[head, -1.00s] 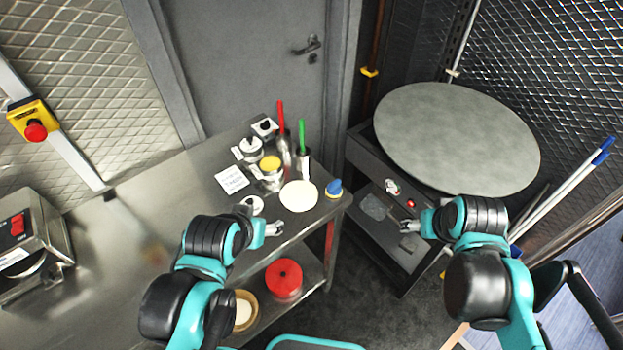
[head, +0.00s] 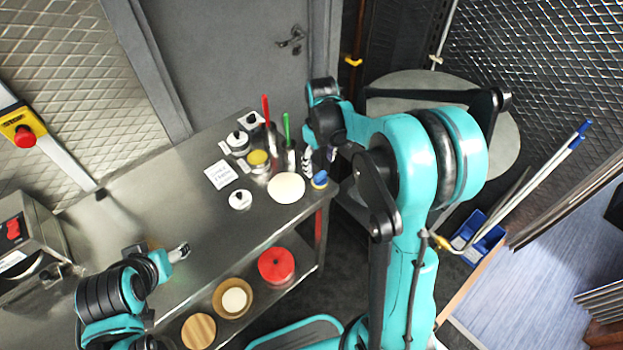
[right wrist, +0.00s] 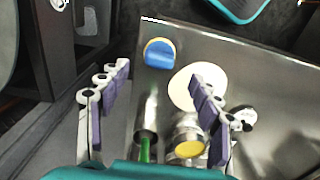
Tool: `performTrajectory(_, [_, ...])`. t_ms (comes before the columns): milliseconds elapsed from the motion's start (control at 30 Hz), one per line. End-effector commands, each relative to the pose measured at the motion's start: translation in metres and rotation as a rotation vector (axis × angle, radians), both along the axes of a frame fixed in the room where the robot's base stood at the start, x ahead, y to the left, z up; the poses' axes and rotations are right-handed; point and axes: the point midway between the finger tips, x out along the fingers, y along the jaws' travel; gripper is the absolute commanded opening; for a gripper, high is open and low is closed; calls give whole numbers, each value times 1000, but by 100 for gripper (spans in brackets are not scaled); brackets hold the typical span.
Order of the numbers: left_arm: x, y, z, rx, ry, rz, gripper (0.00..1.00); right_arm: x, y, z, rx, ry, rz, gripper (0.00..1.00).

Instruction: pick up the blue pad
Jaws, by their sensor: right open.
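The blue pad (head: 320,179), a rounded blue piece with a yellowish rim, sits at the right corner of the steel counter beside a pale round disc (head: 286,188). In the right wrist view the pad (right wrist: 160,53) shows whole, ahead of and between the spread fingers. My right gripper (head: 314,163) is open and empty, close to the pad in the head view; I cannot tell its exact height above it. My left gripper (head: 179,253) is over the counter's front part, away from the pad; its finger gap is unclear.
A green-handled tool in a metal cup (head: 290,158) and a yellow-topped jar (head: 258,161) stand near the pad. A red lidded pot (head: 276,266) is on the lower shelf. The round grey top (head: 500,140) is partly behind my right arm. The counter's middle is clear.

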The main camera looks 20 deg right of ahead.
Motion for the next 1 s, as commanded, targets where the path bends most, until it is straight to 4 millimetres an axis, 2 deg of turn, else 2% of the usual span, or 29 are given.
performTrajectory(167, [0, 0, -7, 0, 0, 0, 64, -1, 0, -18, -1, -1, -1, 64])
performTrajectory(433, [0, 0, -21, 0, 0, 0, 64, -2, -1, -57, 0, -2, -1, 64])
performTrajectory(667, [0, 0, -20, 0, 0, 0, 64, -2, -1, -59, 0, -2, -1, 64])
performTrajectory(733, [0, 0, -20, 0, 0, 0, 64, -2, -1, -59, 0, -2, -1, 51])
performTrajectory(900, [0, 0, -20, 0, 0, 0, 64, -2, -1, -59, 0, -2, -1, 9])
performTrajectory(967, [0, 0, -20, 0, 0, 0, 64, -2, -1, -59, 0, -2, -1, 9])
performTrajectory(1000, [0, 0, -20, 0, 0, 0, 64, -2, -1, -59, 0, -2, -1, 4])
